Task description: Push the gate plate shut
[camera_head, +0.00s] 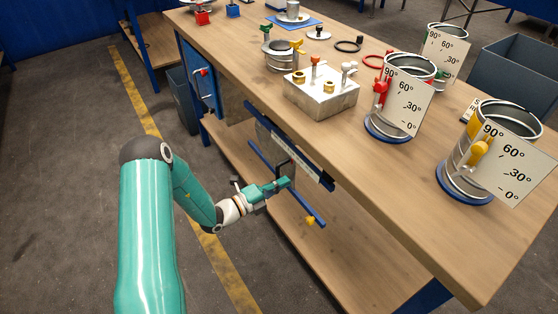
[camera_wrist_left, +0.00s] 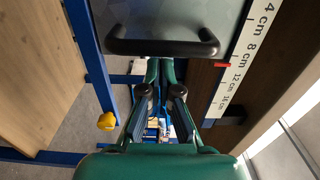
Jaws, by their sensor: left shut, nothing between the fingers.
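The grey gate plate (camera_head: 266,140) sits between two blue rails on the front side of the bench, below the top. It also shows in the left wrist view (camera_wrist_left: 180,20), with a black bar handle (camera_wrist_left: 160,46) across it. The handle shows in the head view too (camera_head: 283,158). A white centimetre scale (camera_wrist_left: 238,62) with a red mark (camera_wrist_left: 222,65) runs beside the plate. My left gripper (camera_head: 286,182) is shut and empty, its fingertips (camera_wrist_left: 160,66) close to the handle. Whether they touch it I cannot tell. My right gripper is out of view.
A yellow knob (camera_head: 310,220) is on the lower blue rail. Above, the bench top (camera_head: 390,185) carries a metal block (camera_head: 325,98) and several duct collars with angle dials. A blue panel (camera_head: 198,75) is left of the rails. The floor in front is clear.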

